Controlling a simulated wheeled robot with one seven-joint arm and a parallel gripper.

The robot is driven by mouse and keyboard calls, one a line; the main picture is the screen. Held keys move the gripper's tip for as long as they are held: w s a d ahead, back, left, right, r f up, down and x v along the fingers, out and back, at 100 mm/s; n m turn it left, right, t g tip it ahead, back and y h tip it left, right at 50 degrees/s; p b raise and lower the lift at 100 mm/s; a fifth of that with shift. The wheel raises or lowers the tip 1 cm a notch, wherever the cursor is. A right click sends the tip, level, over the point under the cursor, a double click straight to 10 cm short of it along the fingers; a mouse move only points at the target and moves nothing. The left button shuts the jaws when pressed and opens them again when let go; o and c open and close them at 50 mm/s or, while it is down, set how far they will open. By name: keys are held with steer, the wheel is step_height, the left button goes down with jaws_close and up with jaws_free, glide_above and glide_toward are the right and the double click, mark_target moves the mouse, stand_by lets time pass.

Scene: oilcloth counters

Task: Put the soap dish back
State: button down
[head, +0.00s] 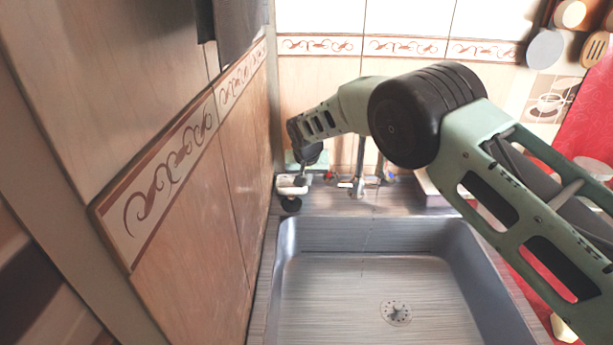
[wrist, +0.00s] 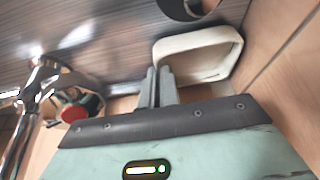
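The soap dish (wrist: 195,42) is a cream-white, shallow, rounded rectangular dish. In the wrist view it lies at the fingertips, its left end between or behind them. My gripper (wrist: 160,84) has its two grey fingers close together, shut on that end of the dish; the exact contact is partly hidden. In the head view the soap dish (head: 287,186) shows as a small white shape at the back left corner of the counter, beside the tiled wall. My gripper (head: 301,181) points down there, partly hidden by my wrist. I cannot tell whether the dish touches the counter.
The steel sink (head: 360,270) lies in front, empty. The faucet (head: 359,180) with red and blue handles stands just right of the dish; it also shows in the wrist view (wrist: 28,110). A black round object (head: 291,204) is just below the dish. The tiled wall (head: 225,150) is close on the left.

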steer(key=shift+f, duration=0.2)
steer(key=c, duration=1.6)
jaws_free()
steer(key=shift+c, duration=0.2)
steer(key=b+v, duration=0.3)
steer(key=v, duration=1.4)
steer(key=shift+r+b, duration=0.25)
steer(key=shift+b, duration=0.1)
steer(key=s+d+f+n+g, duration=0.1)
steer(key=s+d, duration=0.4)
steer(key=s, duration=0.9)
steer(key=s+d+f+n+g, duration=0.1)
steer(key=s+d, duration=0.4)
steer(key=s, duration=0.9)
steer(key=s+d+f+n+g, duration=0.1)
steer(key=s+d+n, duration=0.4)
steer(key=s, duration=0.9)
steer(key=shift+s+d+f+g, duration=0.2)
steer(key=shift+f+g, duration=0.1)
steer(key=shift+g, duration=0.5)
